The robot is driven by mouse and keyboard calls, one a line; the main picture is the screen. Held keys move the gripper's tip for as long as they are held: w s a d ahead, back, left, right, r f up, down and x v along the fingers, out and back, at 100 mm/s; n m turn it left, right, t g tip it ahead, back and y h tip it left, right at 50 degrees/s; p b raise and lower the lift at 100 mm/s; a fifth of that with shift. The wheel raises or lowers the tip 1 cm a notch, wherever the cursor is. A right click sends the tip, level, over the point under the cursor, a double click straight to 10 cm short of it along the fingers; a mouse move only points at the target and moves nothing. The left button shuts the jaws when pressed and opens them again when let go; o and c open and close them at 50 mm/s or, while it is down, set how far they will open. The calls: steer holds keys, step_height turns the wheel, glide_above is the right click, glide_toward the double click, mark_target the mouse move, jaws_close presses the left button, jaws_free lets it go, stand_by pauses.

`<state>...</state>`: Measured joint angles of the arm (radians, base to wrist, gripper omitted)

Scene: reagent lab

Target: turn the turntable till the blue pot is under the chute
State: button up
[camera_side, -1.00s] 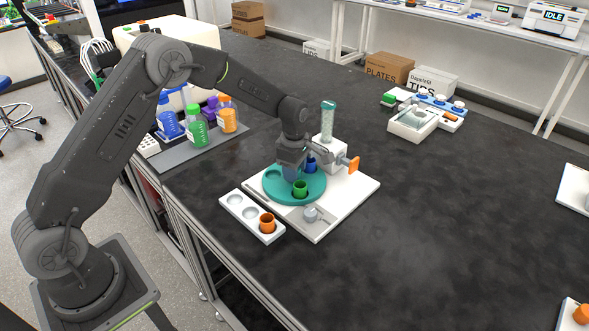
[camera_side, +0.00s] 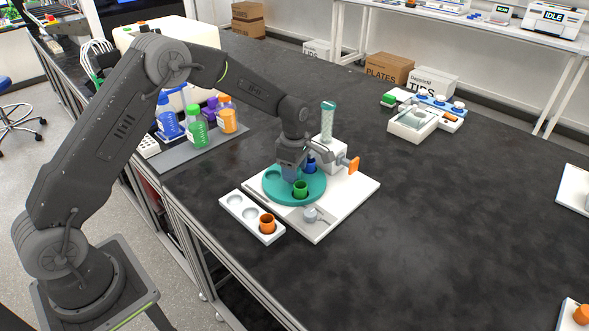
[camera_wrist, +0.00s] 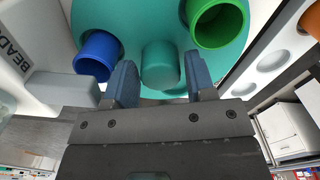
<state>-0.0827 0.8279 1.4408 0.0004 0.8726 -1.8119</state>
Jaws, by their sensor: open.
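The teal turntable (camera_side: 316,192) sits on a white base plate, with a green pot (camera_side: 300,188) on its near side and the blue pot (camera_side: 311,163) on its far side, close to the dispenser block (camera_side: 330,153). In the wrist view the blue pot (camera_wrist: 97,55) is at left beside a grey block (camera_wrist: 62,90), seemingly the chute, and the green pot (camera_wrist: 218,24) is at upper right. My gripper (camera_wrist: 160,80) is open, its two blue fingers on either side of a teal upright peg (camera_wrist: 160,62) on the turntable. Contact with the peg is unclear.
A white rack (camera_side: 244,224) holds an orange pot (camera_side: 267,223) in front of the plate. A bead-filled tube (camera_side: 328,120) stands on the dispenser, which has an orange handle (camera_side: 353,164). Reagent bottles (camera_side: 197,128) stand at left. The bench to the right is mostly clear.

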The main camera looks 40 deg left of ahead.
step_height(320, 180, up, 14)
steer(key=shift+f, duration=0.2)
stand_by(0.4)
steer(key=s+d+r+m+t, duration=0.3)
steer(key=s+r+m, duration=0.8)
steer(key=s, duration=0.4)
steer(key=s+d+f+m+t, duration=0.1)
steer(key=s+m+t, duration=0.1)
steer(key=s+m, duration=0.8)
steer(key=s, duration=0.6)
steer(key=shift+s+d+f+m+t, duration=0.2)
steer(key=shift+s+m+t, duration=0.1)
steer(key=shift+s+m, duration=0.1)
